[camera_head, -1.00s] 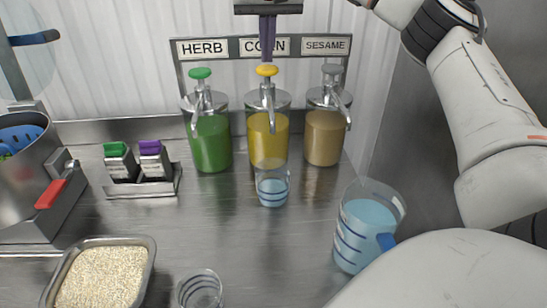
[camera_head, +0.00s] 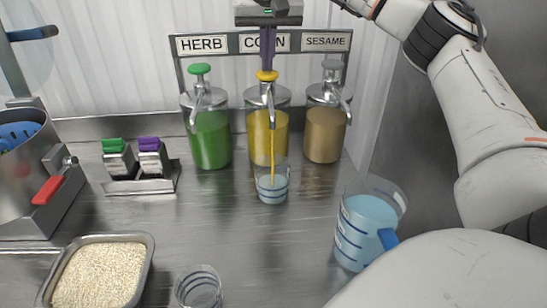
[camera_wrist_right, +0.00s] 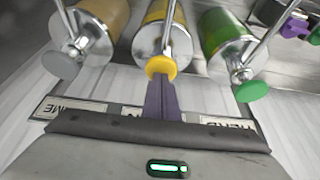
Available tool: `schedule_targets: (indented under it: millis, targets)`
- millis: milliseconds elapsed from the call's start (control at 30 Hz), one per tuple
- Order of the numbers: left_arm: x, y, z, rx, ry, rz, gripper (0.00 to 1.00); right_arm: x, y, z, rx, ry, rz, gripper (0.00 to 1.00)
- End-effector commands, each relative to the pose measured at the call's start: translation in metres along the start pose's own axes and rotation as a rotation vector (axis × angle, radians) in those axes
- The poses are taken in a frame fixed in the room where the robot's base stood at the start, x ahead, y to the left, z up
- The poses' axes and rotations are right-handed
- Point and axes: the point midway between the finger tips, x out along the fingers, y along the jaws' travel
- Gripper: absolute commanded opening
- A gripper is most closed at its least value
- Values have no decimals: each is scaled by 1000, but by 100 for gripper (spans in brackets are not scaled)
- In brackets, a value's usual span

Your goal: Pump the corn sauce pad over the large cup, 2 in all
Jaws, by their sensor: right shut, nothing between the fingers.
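The yellow corn sauce pad (camera_head: 267,76) tops the middle dispenser (camera_head: 262,146), under the CORN sign. My right gripper (camera_head: 267,62) is shut and empty, its purple fingertips pointing down onto the pad; in the right wrist view its fingers (camera_wrist_right: 163,98) meet the yellow pad (camera_wrist_right: 161,66). A thin yellow stream (camera_head: 272,150) falls from the spout into a clear cup with blue bands (camera_head: 272,188) standing below. A second clear banded cup (camera_head: 199,288) stands at the front; I cannot tell which is the large one. My left gripper is not in view.
Green herb (camera_head: 210,143) and tan sesame (camera_head: 324,136) dispensers flank the corn one. A jug of blue liquid (camera_head: 366,225) stands right. A tray of grain (camera_head: 148,258), a rack with green- and purple-topped containers (camera_head: 142,186) and a metal machine (camera_head: 30,180) are left. The middle counter is clear.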

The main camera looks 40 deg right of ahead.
Motion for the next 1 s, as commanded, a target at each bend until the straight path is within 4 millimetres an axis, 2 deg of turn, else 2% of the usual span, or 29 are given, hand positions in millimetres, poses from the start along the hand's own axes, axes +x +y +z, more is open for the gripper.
schedule_targets:
  millis: [267, 667, 1000]
  targets:
    - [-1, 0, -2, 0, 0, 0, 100, 2, 0, 3, -4, -12, 6, 0]
    - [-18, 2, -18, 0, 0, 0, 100, -15, 1, -4, -3, -11, 5, 0]
    - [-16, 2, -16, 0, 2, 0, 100, -27, 0, -10, -2, -7, 3, 0]
